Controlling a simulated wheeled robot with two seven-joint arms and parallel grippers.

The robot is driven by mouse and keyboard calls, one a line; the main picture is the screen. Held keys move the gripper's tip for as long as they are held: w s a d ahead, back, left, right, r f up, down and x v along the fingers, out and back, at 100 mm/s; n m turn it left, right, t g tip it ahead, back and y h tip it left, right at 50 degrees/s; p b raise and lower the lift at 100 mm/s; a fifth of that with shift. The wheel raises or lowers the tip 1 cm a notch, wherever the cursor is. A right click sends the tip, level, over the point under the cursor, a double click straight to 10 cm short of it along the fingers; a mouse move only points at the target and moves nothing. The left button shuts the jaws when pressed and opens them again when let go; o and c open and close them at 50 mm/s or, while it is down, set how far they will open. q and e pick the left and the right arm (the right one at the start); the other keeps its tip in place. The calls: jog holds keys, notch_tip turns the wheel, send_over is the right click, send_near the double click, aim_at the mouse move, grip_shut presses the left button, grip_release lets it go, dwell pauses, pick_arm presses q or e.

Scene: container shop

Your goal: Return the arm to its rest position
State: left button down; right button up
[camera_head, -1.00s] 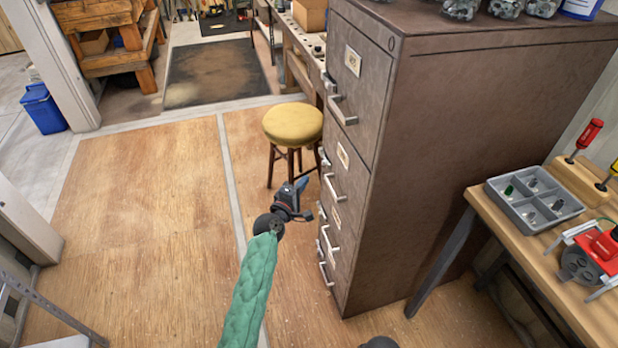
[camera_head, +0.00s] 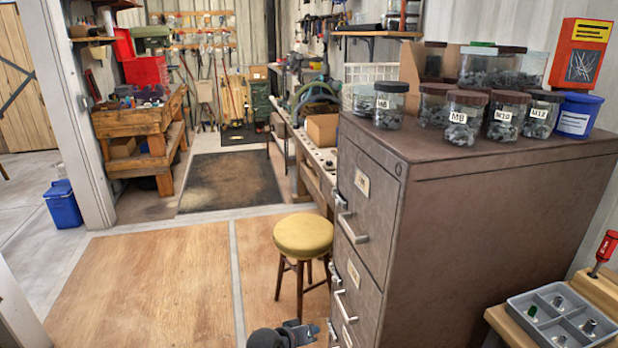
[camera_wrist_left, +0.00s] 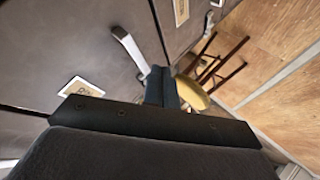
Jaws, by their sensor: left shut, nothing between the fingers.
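My left gripper (camera_head: 299,333) shows at the bottom edge of the head view, in front of the filing cabinet's left side and below the stool. Most of its arm is out of the picture. In the left wrist view its two dark fingers (camera_wrist_left: 161,87) are shut together with nothing between them. The brown filing cabinet (camera_head: 470,230) stands to the right, with its visible drawers closed. A silver drawer handle (camera_wrist_left: 130,47) shows beside the fingertips in the wrist view; I cannot tell the gap. My right gripper is in neither view.
A yellow-topped stool (camera_head: 303,236) stands just left of the cabinet. Several labelled jars (camera_head: 463,118) and a blue tub (camera_head: 577,116) stand on the cabinet. A grey parts tray (camera_head: 563,315) lies at lower right. The wooden floor (camera_head: 150,285) at left is clear.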

pick_arm(q)
jog(key=s+a+f+m+g+y, duration=0.1)
jog(key=s+a+f+g+y, duration=0.1)
jog(key=s+a+f, duration=0.35)
jog(key=s+a+f+m+g+y, duration=0.1)
jog(key=s+a+f+y, duration=0.15)
jog(key=s, duration=0.55)
jog(key=s+a+f+g+y, duration=0.2)
jog(key=s+a+f, duration=0.1)
jog(key=s+a, duration=0.25)
jog(key=s+a+f+g, duration=0.1)
jog(key=s+f, duration=0.3)
jog(key=s, duration=0.6)
jog(key=s+a+f+g, duration=0.1)
jog(key=s+f, duration=0.4)
jog(key=s, duration=0.5)
jog(key=shift+a, duration=0.45)
jog(key=shift+g, duration=0.3)
